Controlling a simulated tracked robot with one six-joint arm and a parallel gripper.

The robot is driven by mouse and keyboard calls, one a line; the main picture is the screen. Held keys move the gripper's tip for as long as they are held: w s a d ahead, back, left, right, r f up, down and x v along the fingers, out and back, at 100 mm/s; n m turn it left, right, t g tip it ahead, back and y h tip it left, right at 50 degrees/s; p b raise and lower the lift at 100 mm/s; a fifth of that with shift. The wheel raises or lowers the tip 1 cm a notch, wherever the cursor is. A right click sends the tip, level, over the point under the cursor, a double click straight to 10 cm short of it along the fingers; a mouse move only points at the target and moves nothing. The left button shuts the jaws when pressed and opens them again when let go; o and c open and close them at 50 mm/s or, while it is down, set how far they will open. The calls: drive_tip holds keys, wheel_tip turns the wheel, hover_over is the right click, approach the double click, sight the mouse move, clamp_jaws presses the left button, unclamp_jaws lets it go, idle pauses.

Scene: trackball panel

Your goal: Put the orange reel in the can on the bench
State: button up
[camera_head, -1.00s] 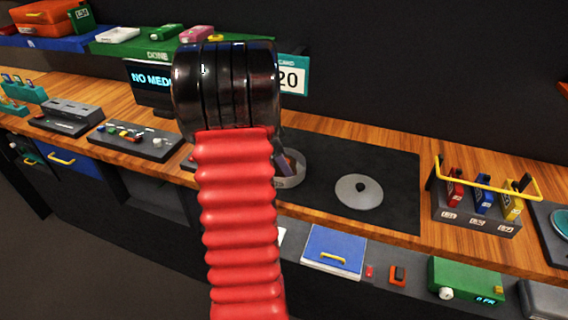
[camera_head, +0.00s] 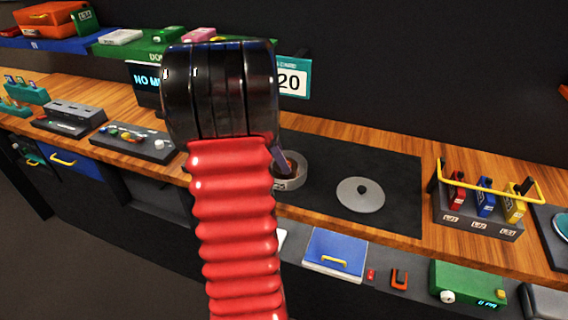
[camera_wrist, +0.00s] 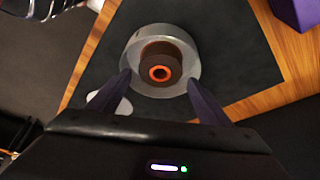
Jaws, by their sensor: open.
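The orange reel (camera_wrist: 172,57), dark brown around an orange hub ring (camera_wrist: 160,73), sits inside the round grey can (camera_wrist: 136,45) in the wrist view. The can stands on the black mat on the bench, and in the head view it (camera_head: 299,180) is partly hidden behind my arm. My gripper (camera_wrist: 158,78) is open, its two purple fingers apart on either side of the can's near part. I cannot tell whether the fingers touch the can. The grey lid (camera_head: 352,200) with a black knob lies on the mat to the right of the can.
A black rack (camera_head: 468,221) with coloured cartridges and a yellow handle stands right on the bench. A control panel (camera_head: 128,147) and a screen (camera_head: 147,84) are to the left. A shelf with trays (camera_head: 135,45) is behind. The mat (camera_head: 395,160) has free room around the lid.

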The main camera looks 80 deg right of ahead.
drive_tip(key=v, duration=0.7)
drive_tip(key=shift+w, duration=0.1)
idle(0.6)
drive_tip(key=w+a+r+n+t+h, duration=0.1)
drive_tip(key=w+a+r+n+t, duration=0.15)
drive_tip(key=w+a+n, duration=0.75)
drive_tip(key=w+a+r+n+t, duration=0.25)
drive_tip(key=w+a, duration=0.35)
drive_tip(key=a, duration=0.7)
drive_tip(key=s+a+f+n+t+y, duration=0.2)
drive_tip(key=a+n, duration=1.6)
drive_tip(key=a, duration=1.2)
drive_tip(key=shift+s+t+y, duration=0.2)
drive_tip(key=shift+t+y, duration=0.4)
drive_tip(key=shift+t, duration=0.6)
drive_tip(key=shift+f, duration=0.1)
